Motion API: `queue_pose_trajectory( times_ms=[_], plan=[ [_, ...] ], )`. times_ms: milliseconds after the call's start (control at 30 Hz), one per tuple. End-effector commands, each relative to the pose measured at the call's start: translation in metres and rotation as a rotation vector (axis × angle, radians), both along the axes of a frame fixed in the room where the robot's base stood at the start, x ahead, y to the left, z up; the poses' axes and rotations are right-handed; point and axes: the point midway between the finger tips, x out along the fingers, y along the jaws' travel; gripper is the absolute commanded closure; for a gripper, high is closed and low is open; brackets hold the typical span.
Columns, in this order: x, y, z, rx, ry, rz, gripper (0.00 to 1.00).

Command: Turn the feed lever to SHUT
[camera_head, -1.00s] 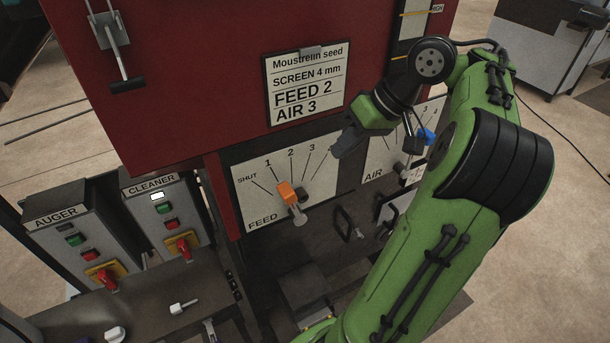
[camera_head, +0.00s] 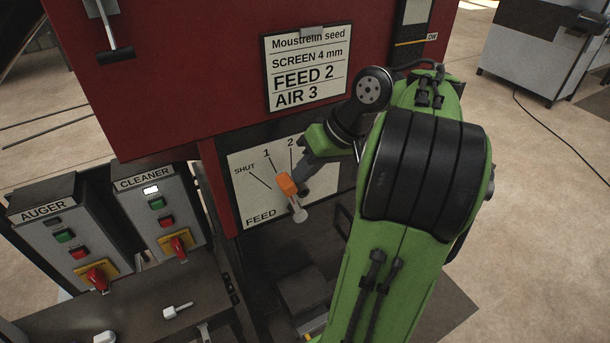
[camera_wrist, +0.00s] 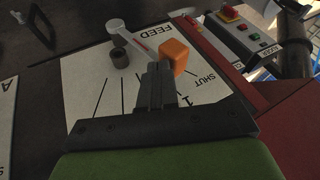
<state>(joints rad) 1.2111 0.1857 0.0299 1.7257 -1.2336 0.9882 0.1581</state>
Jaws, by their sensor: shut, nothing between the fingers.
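The feed lever has an orange knob (camera_head: 286,184) and a grey arm with a pale rounded end. It stands on the white FEED dial (camera_head: 247,200), marked SHUT, 1, 2. The knob appears near the 1 line, on the side away from SHUT or over it; the exact reading is unclear. In the wrist view the orange knob (camera_wrist: 174,55) sits just right of my fingertips. My gripper (camera_head: 303,186) is shut and empty, beside the knob on its higher-number side. I cannot tell whether they touch. My arm hides the dial's right part.
A red housing (camera_head: 180,80) with a settings card (camera_head: 306,68) rises above the dial. The AUGER box (camera_head: 70,240) and CLEANER box (camera_head: 160,215) with switches stand at left. A dark bench (camera_head: 140,310) lies below them.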

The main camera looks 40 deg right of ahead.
Motion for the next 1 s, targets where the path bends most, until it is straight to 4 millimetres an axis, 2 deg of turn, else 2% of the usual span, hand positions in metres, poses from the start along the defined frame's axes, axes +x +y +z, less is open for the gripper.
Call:
queue_pose_trajectory(
  times_ms=[333, 600, 733, 1000],
  plan=[
    [0.001, 0.003, 0.001, -0.011, 0.003, 0.002, 1.0],
    [0.011, 0.036, -0.01, -0.183, 0.05, 0.008, 1.0],
    [0.014, 0.05, -0.01, -0.199, 0.059, 0.004, 1.0],
    [0.016, 0.055, -0.01, -0.196, 0.061, 0.003, 1.0]
  ],
)
